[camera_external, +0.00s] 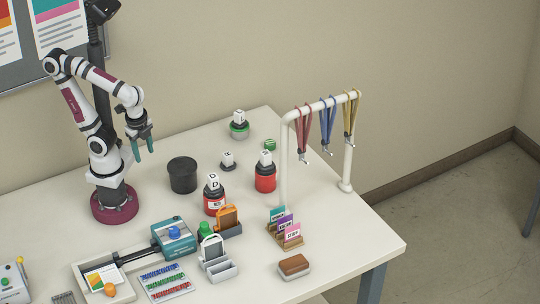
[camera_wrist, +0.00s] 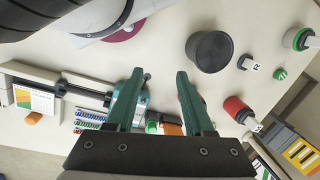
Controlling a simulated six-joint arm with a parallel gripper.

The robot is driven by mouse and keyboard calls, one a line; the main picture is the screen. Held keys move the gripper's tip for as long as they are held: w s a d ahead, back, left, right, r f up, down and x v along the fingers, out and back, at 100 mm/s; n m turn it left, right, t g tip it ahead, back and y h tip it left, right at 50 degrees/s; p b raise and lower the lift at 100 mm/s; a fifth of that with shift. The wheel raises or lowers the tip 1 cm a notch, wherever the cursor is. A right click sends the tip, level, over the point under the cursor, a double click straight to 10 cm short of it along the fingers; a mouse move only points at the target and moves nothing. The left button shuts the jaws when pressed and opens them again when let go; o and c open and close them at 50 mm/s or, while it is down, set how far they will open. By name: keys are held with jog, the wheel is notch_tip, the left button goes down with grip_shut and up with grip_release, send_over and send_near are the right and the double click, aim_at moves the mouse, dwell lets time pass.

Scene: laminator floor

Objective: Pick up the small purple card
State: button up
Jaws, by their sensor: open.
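The small purple card (camera_external: 286,222) stands in a wooden card rack (camera_external: 292,243) near the right front of the table, between a teal card (camera_external: 277,213) and a pink card (camera_external: 293,232). I cannot make out the purple card clearly in the wrist view. My gripper (camera_external: 143,149) hangs above the back left of the table, well apart from the rack. Its two teal fingers (camera_wrist: 160,73) are spread in the wrist view, with nothing between them.
A black tub (camera_external: 183,176), red bottles (camera_external: 265,178) and an orange holder (camera_external: 228,219) stand between my gripper and the rack. A white rail (camera_external: 348,160) with hanging lanyards rises behind the rack. A brown-topped block (camera_external: 294,265) lies in front of it.

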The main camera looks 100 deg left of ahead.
jog(key=shift+c, duration=0.6)
jog(key=w+a+r+m+y, duration=0.2)
jog(key=w+a+m+y, duration=0.15)
jog(key=w, duration=0.35)
jog(key=m+t+y, duration=0.4)
jog(key=m+t, duration=0.6)
jog(key=m, duration=0.8)
send_over(285, 217)
jog(key=s+d, duration=0.3)
jog(key=s, duration=0.1)
notch_tip(285, 217, down, 10)
jog(key=f, duration=0.4)
jog(key=w+f, duration=0.1)
jog(key=f, duration=0.2)
jog(key=shift+f, duration=0.1)
jog(key=x, duration=0.3)
jog(key=shift+w+a, duration=0.15)
jog(key=shift+a, duration=0.25)
jog(key=shift+w+a+f, duration=0.2)
jog(key=shift+w+a, duration=0.1)
jog(key=shift+w, duration=0.05)
grip_shut()
